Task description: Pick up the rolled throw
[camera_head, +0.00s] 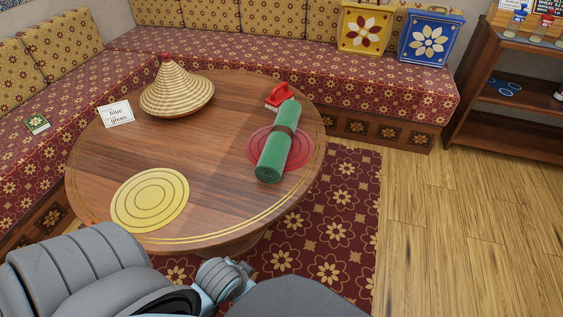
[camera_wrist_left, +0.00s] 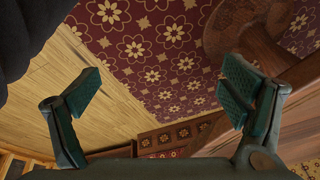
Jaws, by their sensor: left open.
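The rolled throw (camera_head: 274,152) is a green roll with a brown band around its middle. It lies on the right side of the round wooden table (camera_head: 215,150), across a red round mat (camera_head: 301,150). My left gripper (camera_wrist_left: 160,98) shows in the left wrist view with its two fingers wide apart and nothing between them. That view shows the patterned rug (camera_wrist_left: 165,45) and the table's underside and base, not the throw. In the head view parts of my own arm show at the bottom left, apart from the throw. My right gripper is in neither view.
A woven cone-shaped lid (camera_head: 177,90), a card (camera_head: 116,114) reading "blue green", a yellow mat (camera_head: 150,199) and a red object (camera_head: 279,96) beside the throw's far end are on the table. A cushioned bench (camera_head: 250,62) runs behind; a shelf (camera_head: 510,100) stands right.

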